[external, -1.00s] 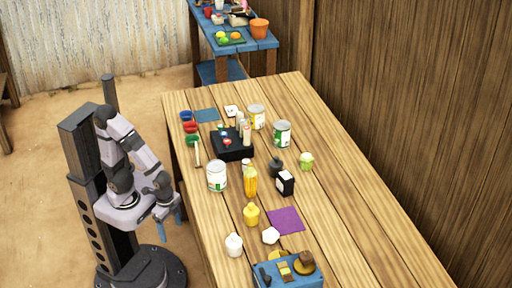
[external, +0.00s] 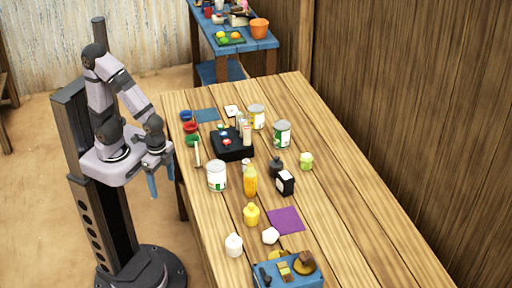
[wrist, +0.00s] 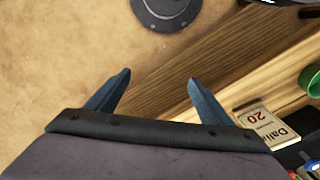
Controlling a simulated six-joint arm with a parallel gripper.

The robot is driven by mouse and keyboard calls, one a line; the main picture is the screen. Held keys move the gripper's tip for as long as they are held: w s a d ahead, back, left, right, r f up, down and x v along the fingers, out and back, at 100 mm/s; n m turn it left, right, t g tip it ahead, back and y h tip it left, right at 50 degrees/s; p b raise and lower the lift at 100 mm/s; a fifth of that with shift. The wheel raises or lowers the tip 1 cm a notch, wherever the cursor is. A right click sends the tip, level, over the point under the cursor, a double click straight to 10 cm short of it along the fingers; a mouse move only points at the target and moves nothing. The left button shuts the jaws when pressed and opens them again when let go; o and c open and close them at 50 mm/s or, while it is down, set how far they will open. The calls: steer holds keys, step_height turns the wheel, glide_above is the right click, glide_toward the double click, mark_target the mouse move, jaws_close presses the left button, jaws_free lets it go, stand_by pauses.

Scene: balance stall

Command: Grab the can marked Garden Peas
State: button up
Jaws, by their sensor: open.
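Three cans stand upright on the wooden table in the external view. One white can with a green patch (external: 217,177) is on the near left side. A green and white can (external: 282,134) stands farther back to the right. A can with a yellow label (external: 257,117) stands behind it. The label words are too small to read, so I cannot tell which says Garden Peas. My gripper (external: 152,187) is open and empty, pointing down beside the table's left edge, apart from all the cans. Its blue fingers (wrist: 158,80) are spread in the wrist view, where no can shows.
A black box (external: 232,147) with small items stands near the left cans. A yellow bottle (external: 250,181), dark jars and a purple cloth (external: 286,221) crowd the middle. A blue box (external: 288,272) is at the front. The table's right side is clear.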

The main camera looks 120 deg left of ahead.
steer(key=w+a+r+m+y+p, duration=0.1)
steer(key=w+a+r+m+y, duration=0.3)
steer(key=w+a, duration=0.35)
steer(key=w+a+r+m+y+p, duration=0.2)
steer(key=w+a+r+m, duration=0.2)
steer(key=w+a+m, duration=0.4)
steer(key=m+y+p, duration=0.2)
steer(key=m+y, duration=0.1)
steer(key=y, duration=0.1)
glide_toward(278, 131)
steer(key=s+d+r, duration=0.2)
steer(key=s+d, duration=0.2)
steer(key=w+a+r+m+y+b, duration=0.2)
steer(key=w+a+m+y+b, duration=0.15)
steer(key=a, duration=0.25)
steer(key=shift+n, duration=0.35)
steer(key=f, duration=0.8)
steer(key=shift+w+a+f, duration=0.15)
steer(key=shift+w+f, duration=0.1)
steer(key=shift+w, duration=0.1)
steer(key=shift+p+x, duration=0.45)
steer(key=shift+x, duration=0.65)
steer(key=shift+p+x, duration=0.5)
steer(key=shift+x, duration=2.1)
steer(key=shift+s+r, duration=0.1)
steer(key=c, duration=1.3)
steer(key=shift+r, duration=0.1)
steer(key=shift+c, duration=0.8)
